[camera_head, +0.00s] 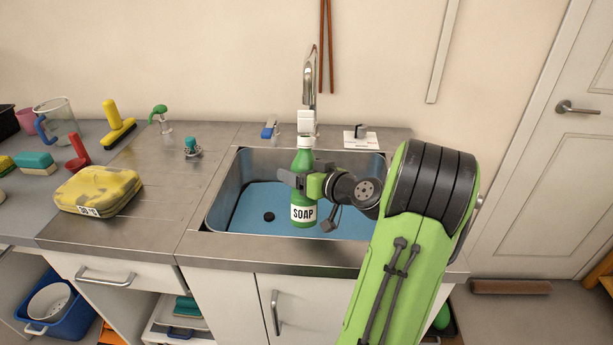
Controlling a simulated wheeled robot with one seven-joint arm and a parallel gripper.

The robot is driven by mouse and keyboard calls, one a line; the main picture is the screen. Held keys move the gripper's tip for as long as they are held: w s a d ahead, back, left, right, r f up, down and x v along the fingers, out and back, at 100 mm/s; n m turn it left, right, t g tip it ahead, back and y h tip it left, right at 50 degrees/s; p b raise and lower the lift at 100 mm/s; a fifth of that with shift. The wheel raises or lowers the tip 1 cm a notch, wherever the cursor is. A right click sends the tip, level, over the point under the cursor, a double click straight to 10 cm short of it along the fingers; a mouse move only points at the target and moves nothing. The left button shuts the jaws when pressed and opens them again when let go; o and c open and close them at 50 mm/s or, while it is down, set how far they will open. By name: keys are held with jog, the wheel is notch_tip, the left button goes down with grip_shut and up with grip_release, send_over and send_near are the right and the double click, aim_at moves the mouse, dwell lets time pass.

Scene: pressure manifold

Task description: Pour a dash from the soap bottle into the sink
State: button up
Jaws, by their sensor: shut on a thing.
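The soap bottle (304,213) is green with a white label reading SOAP and a white top. It stands upright in the picture, in front of the basin's blue interior. My gripper (296,182) reaches in from the right and is shut on the bottle's upper body. The sink (226,196) is a steel basin with a blue floor and a dark round drain (269,216) left of the bottle. The bottle's base shows over the basin, and I cannot tell how high above the floor it is. My gripper and arm hide part of the basin's right side.
A chrome tap (309,75) rises behind the sink, close behind the bottle's top. The steel drainboard (165,205) beside the sink has free room.

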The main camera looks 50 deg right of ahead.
jog(key=g+p, duration=0.1)
jog(key=p, duration=0.3)
jog(key=shift+w+d+m+y, duration=0.1)
jog(key=shift+m+y, duration=0.2)
jog(key=shift+m, duration=0.1)
jog(key=m+g+y+p, duration=0.1)
jog(key=g+p, duration=0.1)
jog(key=p, duration=0.8)
jog(key=shift+r+m+p, duration=0.1)
jog(key=shift+m+p, duration=0.2)
jog(key=shift+p, duration=0.05)
jog(key=shift+f, duration=0.55)
jog(key=shift+r, duration=0.1)
jog(key=shift+s+a+r+m+g+y+p, duration=0.35)
jog(key=shift+r+m+g+y+p, duration=0.25)
jog(key=shift+p, duration=1.9)
jog(key=shift+s+a+f+m+g+y+p, duration=0.2)
jog(key=shift+m+g+y+p, duration=0.25)
jog(key=shift+p, duration=1.1)
jog(key=shift+s+a+f+m+g+y+p, duration=0.2)
jog(key=shift+g+p, duration=0.35)
jog(key=shift+p, duration=1)
